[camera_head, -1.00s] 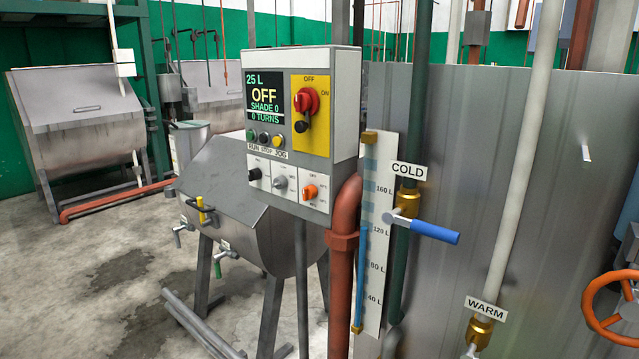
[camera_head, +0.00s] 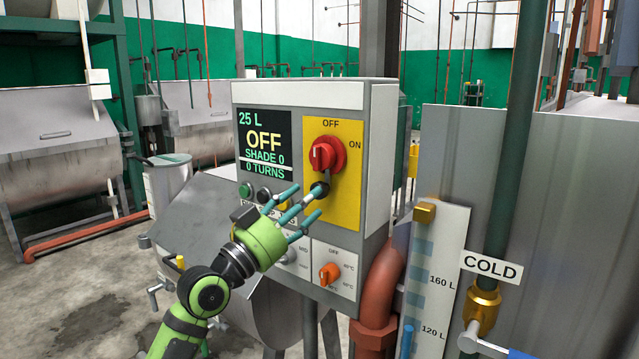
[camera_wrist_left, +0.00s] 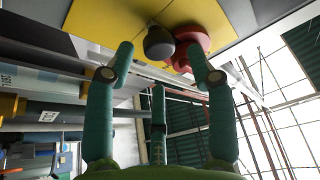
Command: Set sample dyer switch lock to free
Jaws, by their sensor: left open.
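The dyer control box shows a red rotary switch (camera_head: 327,154) on a yellow plate (camera_head: 345,200), its handle near OFF. The switch lock, a small black knob (camera_head: 319,189), sits just below the red switch. My left gripper (camera_head: 307,201) is open, with its teal fingers spread close around the black knob. In the left wrist view, the black knob (camera_wrist_left: 158,43) lies between and slightly beyond the fingertips (camera_wrist_left: 160,57), with the red switch (camera_wrist_left: 190,42) beside it. I cannot tell whether a finger touches the knob. My right gripper is not in view.
The display (camera_head: 264,145) reads 25 L, OFF, SHADE 0, 0 TURNS. My gripper partly covers the buttons and small knobs below it. An orange knob (camera_head: 330,273) sits lower right. A red pipe (camera_head: 378,290) and a level gauge (camera_head: 438,280) stand right of the box.

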